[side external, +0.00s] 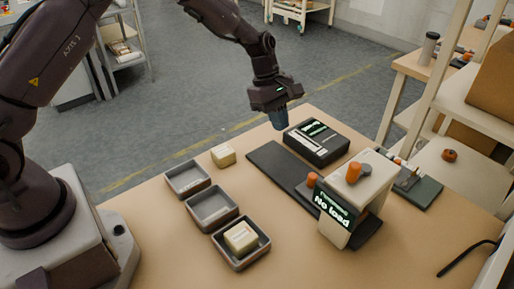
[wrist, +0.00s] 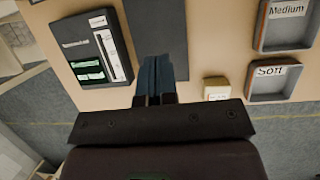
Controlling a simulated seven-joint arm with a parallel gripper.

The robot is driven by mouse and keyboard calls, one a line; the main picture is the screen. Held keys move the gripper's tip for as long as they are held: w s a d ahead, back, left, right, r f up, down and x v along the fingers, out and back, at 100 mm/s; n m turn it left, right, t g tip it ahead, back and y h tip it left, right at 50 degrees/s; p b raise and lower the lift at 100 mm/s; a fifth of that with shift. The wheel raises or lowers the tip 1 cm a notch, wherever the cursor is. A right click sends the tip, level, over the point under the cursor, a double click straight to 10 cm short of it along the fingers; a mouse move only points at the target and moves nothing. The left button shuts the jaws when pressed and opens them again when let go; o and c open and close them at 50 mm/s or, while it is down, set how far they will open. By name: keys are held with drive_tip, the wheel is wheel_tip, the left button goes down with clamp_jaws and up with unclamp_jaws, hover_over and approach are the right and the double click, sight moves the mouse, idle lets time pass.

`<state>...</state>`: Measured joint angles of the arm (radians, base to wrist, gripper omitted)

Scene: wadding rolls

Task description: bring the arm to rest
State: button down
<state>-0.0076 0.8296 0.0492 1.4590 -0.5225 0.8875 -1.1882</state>
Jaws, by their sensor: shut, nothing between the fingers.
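My gripper (side external: 279,119) hangs above the table, near the far end of the dark mat and left of the black box. Its fingers are shut with nothing between them; in the wrist view the closed fingertips (wrist: 155,75) lie over the dark mat. A cream block (side external: 223,155) sits on the bare table beyond the trays, and it also shows in the wrist view (wrist: 216,93), right of the fingers. Another cream block (side external: 240,237) lies in the nearest tray (side external: 242,267). My gripper touches neither block.
Two empty trays, the middle one (side external: 212,207) and the far one (side external: 187,179), stand left of the dark mat (side external: 275,163). The wrist view shows labels "Medium" and "Soft". A black box (side external: 317,142) and a pale tester reading "No load" (side external: 360,190) stand right.

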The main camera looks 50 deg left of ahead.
drive_tip(key=s+a+r+m+t+y, duration=0.2)
drive_tip(key=s+r+m, duration=0.7)
drive_tip(key=s, duration=0.5)
drive_tip(key=s+a+r+m+t+y, duration=0.2)
drive_tip(key=s+r+m+t, duration=0.1)
drive_tip(key=s+r+m, duration=0.6)
drive_tip(key=s+r, duration=0.3)
drive_tip(key=s, duration=0.3)
drive_tip(key=shift+s+r, duration=0.2)
drive_tip(key=shift+s, duration=0.1)
